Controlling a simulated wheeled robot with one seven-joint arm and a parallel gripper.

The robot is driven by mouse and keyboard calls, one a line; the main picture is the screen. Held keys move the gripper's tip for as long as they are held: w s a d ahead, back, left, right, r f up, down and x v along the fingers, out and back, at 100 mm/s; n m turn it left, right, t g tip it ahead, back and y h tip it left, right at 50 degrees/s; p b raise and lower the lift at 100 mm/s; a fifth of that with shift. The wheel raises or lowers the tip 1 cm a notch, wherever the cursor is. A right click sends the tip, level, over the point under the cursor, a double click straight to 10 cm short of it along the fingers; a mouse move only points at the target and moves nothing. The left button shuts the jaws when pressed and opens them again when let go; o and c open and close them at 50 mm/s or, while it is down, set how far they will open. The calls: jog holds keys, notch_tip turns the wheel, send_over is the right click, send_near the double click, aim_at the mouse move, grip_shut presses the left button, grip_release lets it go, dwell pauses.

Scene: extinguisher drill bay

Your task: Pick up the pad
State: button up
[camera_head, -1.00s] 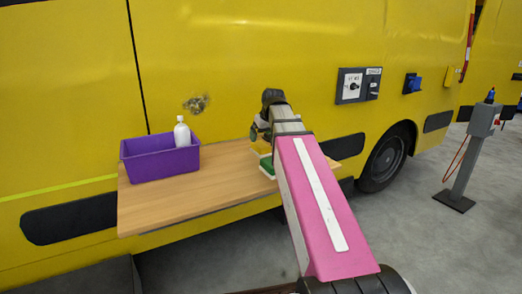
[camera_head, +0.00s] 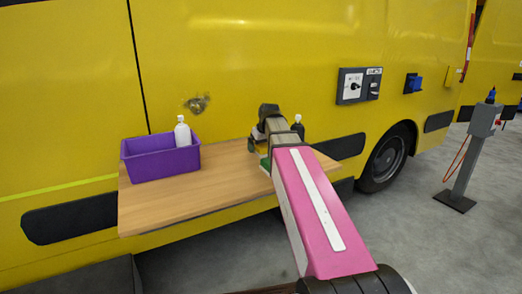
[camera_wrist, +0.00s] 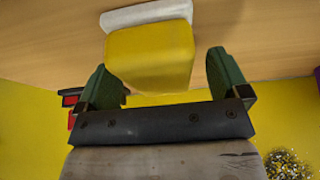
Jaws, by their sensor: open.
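The pad (camera_wrist: 150,55) shows in the wrist view as a thick yellow block with a white slab-like part behind it, against the wooden shelf. My gripper (camera_wrist: 158,66) is open, with one green finger on each side of the yellow block. A gap shows between the block and the right finger; the left finger is very close to its edge, and I cannot tell whether they touch. In the head view my gripper (camera_head: 258,142) is over the right part of the shelf and largely hides the pad.
The wooden shelf (camera_head: 205,192) is fixed to the yellow van's side. A purple bin (camera_head: 160,161) with a white bottle (camera_head: 182,132) stands at its left. A dark bottle (camera_head: 298,127) stands just right of my arm. The shelf's middle is clear.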

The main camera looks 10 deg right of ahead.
jog(key=shift+f, duration=0.25)
dwell(0.4)
jog(key=shift+c, duration=0.3)
jog(key=c, duration=1)
jog(key=shift+c, duration=0.2)
jog(key=shift+r, duration=0.15)
